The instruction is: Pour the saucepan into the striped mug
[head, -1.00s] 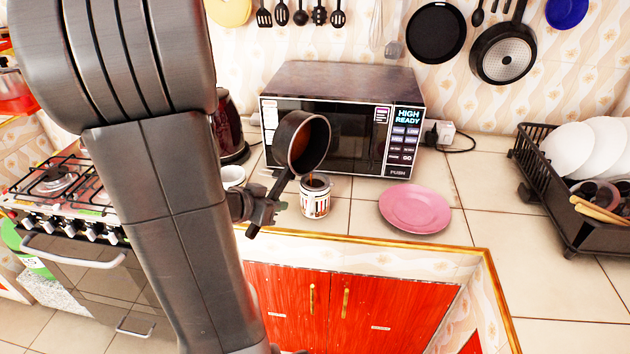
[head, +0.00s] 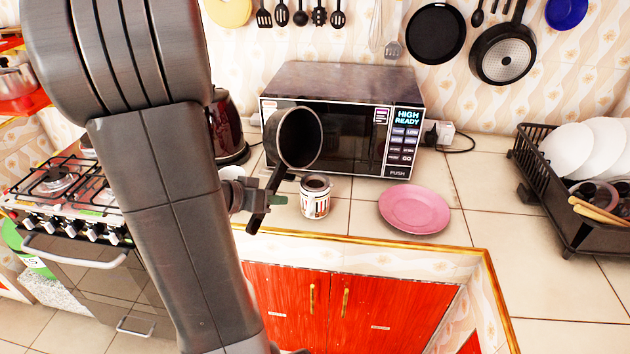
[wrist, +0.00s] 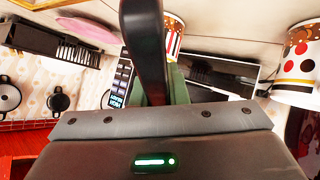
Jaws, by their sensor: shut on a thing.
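My gripper (head: 264,199) is shut on the dark handle of the saucepan (head: 299,138). The saucepan is held in the air, tipped on its side with its mouth towards the right. Its inside looks dark grey, with no brown liquid visible. The striped mug (head: 315,198) stands upright on the counter, below and slightly right of the pan, not touching it. Its inside looks dark brown. In the wrist view the handle (wrist: 147,50) runs up from between the green finger pads, with the striped mug (wrist: 174,40) just behind it.
A microwave (head: 340,115) stands behind the pan. A pink plate (head: 415,208) lies right of the mug, and a dish rack (head: 570,215) is at far right. A dotted mug (wrist: 300,65) shows in the wrist view. A kettle (head: 229,125) stands at back left.

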